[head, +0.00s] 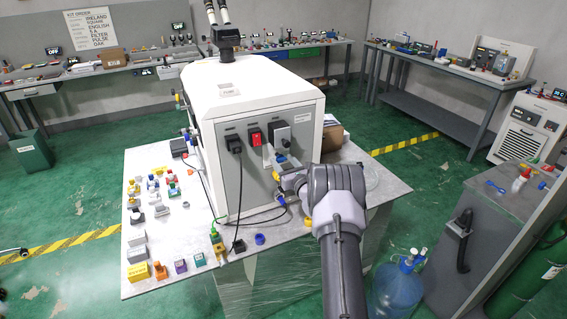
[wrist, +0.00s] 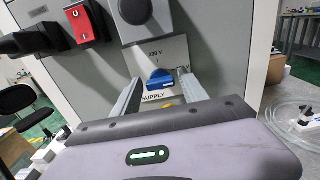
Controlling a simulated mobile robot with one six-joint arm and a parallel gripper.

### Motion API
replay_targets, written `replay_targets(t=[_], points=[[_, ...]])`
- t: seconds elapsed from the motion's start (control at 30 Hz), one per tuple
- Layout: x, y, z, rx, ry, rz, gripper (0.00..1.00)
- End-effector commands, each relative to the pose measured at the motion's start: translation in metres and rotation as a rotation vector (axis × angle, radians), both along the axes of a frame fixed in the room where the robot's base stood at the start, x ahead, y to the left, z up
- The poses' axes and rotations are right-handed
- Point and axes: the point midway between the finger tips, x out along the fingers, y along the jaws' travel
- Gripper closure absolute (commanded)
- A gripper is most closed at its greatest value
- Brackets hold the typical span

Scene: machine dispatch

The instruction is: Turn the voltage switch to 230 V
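The voltage switch is a blue knob (wrist: 160,80) on a pale plate on the machine's grey end panel; it also shows small in the head view (head: 281,158). The plate (wrist: 168,55) reads "230 V" above the knob and "SUPPLY" below it. Which way the knob points is not clear. My gripper (wrist: 160,77) is open, with one finger on each side of the knob. Gaps show between the knob and both fingers in the wrist view; the depth of the fingertips is hard to tell. In the head view my gripper (head: 284,172) is at the panel, partly hidden by my wrist.
A red rocker switch (head: 254,136), a black plug (head: 234,144) and a dark round knob (wrist: 134,9) sit above and left on the panel. A yellow part (wrist: 166,104) shows below the blue knob. Small parts and cables lie on the table (head: 150,245).

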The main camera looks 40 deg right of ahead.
Motion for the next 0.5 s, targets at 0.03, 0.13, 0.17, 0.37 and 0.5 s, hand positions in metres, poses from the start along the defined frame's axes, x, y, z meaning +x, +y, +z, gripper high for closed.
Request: replay_targets(t=[0.03, 0.13, 0.17, 0.37, 0.5], points=[[-0.0001, 0.0, 0.0001, 0.0, 0.0, 0.0, 0.62], [-0.0001, 0.0, 0.0001, 0.0, 0.0, 0.0, 0.81], [-0.0001, 0.0, 0.0001, 0.0, 0.0, 0.0, 0.87], [-0.0002, 0.0, -0.0001, -0.004, 0.0, 0.0, 1.0], [-0.0001, 0.0, -0.0008, -0.033, 0.006, 0.0, 1.0]])
